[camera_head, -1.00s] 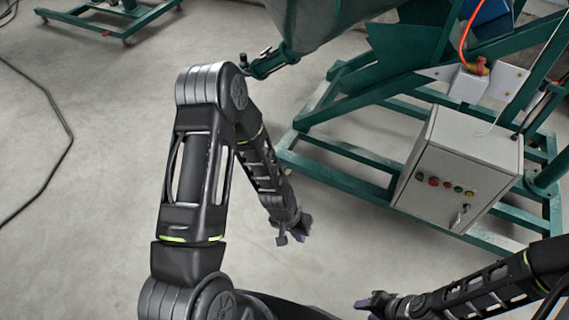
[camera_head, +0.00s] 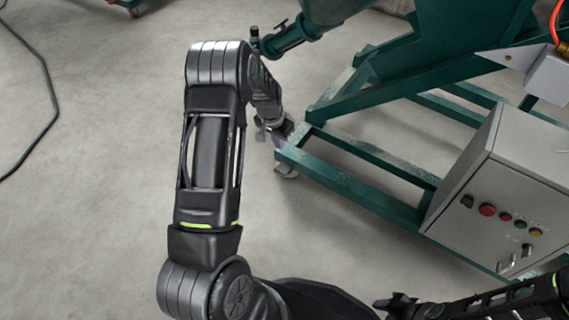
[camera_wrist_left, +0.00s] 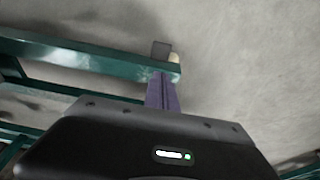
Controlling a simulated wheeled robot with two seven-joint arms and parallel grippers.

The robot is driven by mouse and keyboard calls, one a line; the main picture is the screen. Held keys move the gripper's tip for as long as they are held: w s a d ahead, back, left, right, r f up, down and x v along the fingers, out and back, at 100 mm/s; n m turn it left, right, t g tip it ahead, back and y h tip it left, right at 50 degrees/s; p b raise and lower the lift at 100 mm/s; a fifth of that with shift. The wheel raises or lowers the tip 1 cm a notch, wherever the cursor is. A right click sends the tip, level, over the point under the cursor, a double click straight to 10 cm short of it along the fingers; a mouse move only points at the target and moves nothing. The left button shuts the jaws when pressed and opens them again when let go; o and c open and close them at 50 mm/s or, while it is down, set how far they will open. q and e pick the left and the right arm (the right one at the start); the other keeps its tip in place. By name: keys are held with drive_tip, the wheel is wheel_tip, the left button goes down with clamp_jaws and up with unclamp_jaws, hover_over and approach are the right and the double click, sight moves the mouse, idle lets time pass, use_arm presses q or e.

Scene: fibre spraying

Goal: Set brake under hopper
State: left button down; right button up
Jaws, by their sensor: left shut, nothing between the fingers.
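The green hopper (camera_head: 335,8) shows at the top of the head view, with a pipe outlet (camera_head: 285,38) on its lower left. Below it is the green base frame (camera_head: 350,165), with a caster (camera_head: 286,170) under its near left corner. My left gripper (camera_head: 277,138) is low beside that corner, above the caster. In the left wrist view its purple fingers (camera_wrist_left: 162,92) are shut and empty, close to the end of the green beam (camera_wrist_left: 110,59). A small dark square piece (camera_wrist_left: 161,49) and a pale piece (camera_wrist_left: 174,57) show there; I cannot tell whether either is the brake. My right gripper (camera_head: 388,304) is at the bottom.
A grey control box (camera_head: 500,185) with buttons sits on the frame at the right. A black cable (camera_head: 45,110) lies on the floor at the left. The concrete floor left of my arm is mostly clear.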

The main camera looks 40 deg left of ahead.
use_arm(q)
drive_tip(key=b, duration=0.6)
hover_over(283, 169)
drive_tip(key=f, duration=1.2)
drive_tip(key=shift+s+f, duration=0.15)
drive_tip(key=shift+s, duration=0.15)
drive_tip(key=shift+s+f, duration=0.15)
drive_tip(key=shift+f, duration=0.55)
